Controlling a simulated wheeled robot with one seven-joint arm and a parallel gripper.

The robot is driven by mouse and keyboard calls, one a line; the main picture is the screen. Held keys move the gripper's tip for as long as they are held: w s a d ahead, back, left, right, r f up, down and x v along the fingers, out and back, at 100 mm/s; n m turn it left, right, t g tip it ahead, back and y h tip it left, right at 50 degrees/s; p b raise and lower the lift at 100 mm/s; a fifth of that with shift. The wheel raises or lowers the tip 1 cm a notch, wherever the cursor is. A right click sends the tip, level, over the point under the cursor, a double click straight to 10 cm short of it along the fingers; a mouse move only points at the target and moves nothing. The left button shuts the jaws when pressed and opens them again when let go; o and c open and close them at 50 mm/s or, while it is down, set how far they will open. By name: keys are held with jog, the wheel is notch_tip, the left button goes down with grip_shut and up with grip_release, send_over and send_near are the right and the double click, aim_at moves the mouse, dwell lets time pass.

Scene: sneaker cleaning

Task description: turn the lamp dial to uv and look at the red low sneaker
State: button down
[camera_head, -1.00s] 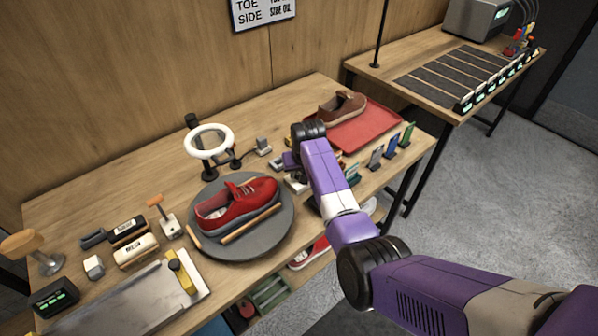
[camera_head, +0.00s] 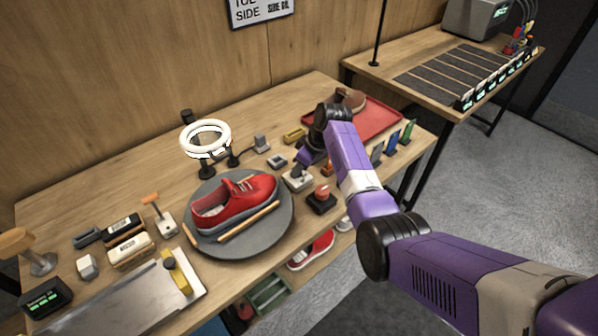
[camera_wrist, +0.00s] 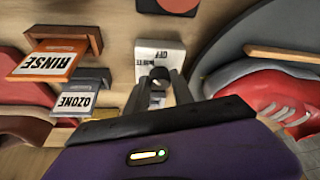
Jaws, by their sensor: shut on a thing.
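The lamp dial is a small pale box (camera_head: 297,181) on the table, right of the turntable. In the wrist view its white plate (camera_wrist: 152,50) carries upside-down lettering with OFF readable; its setting is unclear. My gripper (camera_wrist: 158,84) is shut on its dark knob (camera_wrist: 160,73). In the head view my gripper (camera_head: 303,167) is partly hidden by my wrist. The red low sneaker (camera_head: 238,196) lies on the round grey turntable (camera_head: 270,238), and shows in the wrist view (camera_wrist: 265,92). The white ring lamp (camera_head: 206,138) stands behind it.
A black box with a red button (camera_head: 321,198) is just in front of the dial. RINSE (camera_wrist: 45,64) and OZONE (camera_wrist: 80,98) tags stand nearby. A red tray (camera_head: 385,113) with a brown shoe is behind my arm. A wooden stick (camera_head: 248,222) lies on the turntable.

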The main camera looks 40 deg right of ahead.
jog(key=n+b, duration=0.1)
jog(key=n+y+b, duration=0.1)
jog(key=n+b, duration=0.1)
jog(key=shift+w+d+f+n+g+b, duration=0.1)
jog(key=shift+d+f+n+g+b, duration=0.1)
jog(key=shift+f+n+g+b, duration=0.15)
jog(key=n+g+y+b, duration=0.1)
jog(key=n+b, duration=0.2)
jog(key=b, duration=0.1)
jog(key=shift+w+d+n+b, duration=0.1)
jog(key=shift+n+b, duration=0.15)
jog(key=shift+b, duration=0.1)
jog(key=n+g+b, duration=0.1)
jog(key=n+b, duration=0.1)
jog(key=b, duration=0.3)
jog(key=n+g+y+b, duration=0.1)
jog(key=n+b, duration=0.2)
jog(key=b, duration=0.2)
jog(key=shift+w, duration=0.15)
jog(key=n+b, duration=0.2)
jog(key=b, duration=0.2)
jog(key=shift+r+g, duration=0.2)
jog(key=shift+g, duration=0.15)
jog(key=shift+n+b, duration=0.3)
jog(key=shift+b, duration=0.1)
jog(key=shift+r, duration=0.1)
jog(key=c, duration=1.1)
grip_release()
jog(key=shift+r, duration=0.15)
